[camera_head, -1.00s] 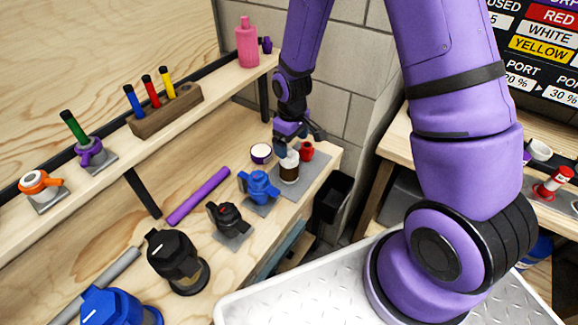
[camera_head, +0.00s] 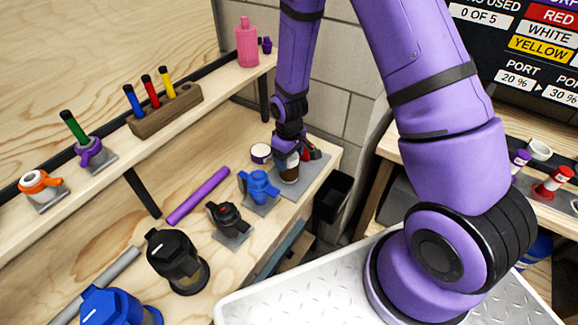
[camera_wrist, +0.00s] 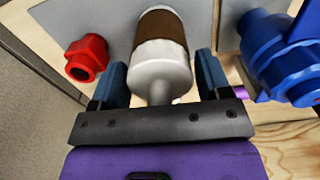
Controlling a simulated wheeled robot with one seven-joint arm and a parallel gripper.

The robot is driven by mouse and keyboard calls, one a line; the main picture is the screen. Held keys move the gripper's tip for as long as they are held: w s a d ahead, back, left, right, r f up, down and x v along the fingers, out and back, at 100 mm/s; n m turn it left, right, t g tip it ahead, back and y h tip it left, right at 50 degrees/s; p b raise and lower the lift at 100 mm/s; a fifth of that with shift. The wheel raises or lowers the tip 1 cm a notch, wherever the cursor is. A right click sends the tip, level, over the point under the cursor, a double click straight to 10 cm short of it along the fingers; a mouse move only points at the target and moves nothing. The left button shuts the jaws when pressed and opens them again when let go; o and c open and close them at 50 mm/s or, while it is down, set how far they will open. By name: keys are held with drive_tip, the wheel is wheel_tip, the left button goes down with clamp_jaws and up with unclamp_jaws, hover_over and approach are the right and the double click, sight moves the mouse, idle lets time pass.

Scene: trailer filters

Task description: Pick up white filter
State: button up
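The white filter (camera_wrist: 162,62) has a white top and a brown band around its body. It stands on a grey plate (camera_wrist: 88,18) on the workbench. In the wrist view my gripper (camera_wrist: 160,84) has one blue finger on each side of the white top. Narrow gaps show between the fingers and the filter, so it is open around it.
A red fitting (camera_wrist: 87,58) is close left of the fingers in the wrist view. A blue valve-like part (camera_wrist: 285,58) is on the right. A white-lidded jar (camera_head: 261,153) and a purple rod (camera_head: 198,196) are also on the bench. A black bin (camera_head: 332,195) stands beyond the bench edge.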

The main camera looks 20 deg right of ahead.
drive_tip(key=c, duration=0.6)
drive_tip(key=shift+o, duration=0.2)
drive_tip(key=shift+r, duration=0.1)
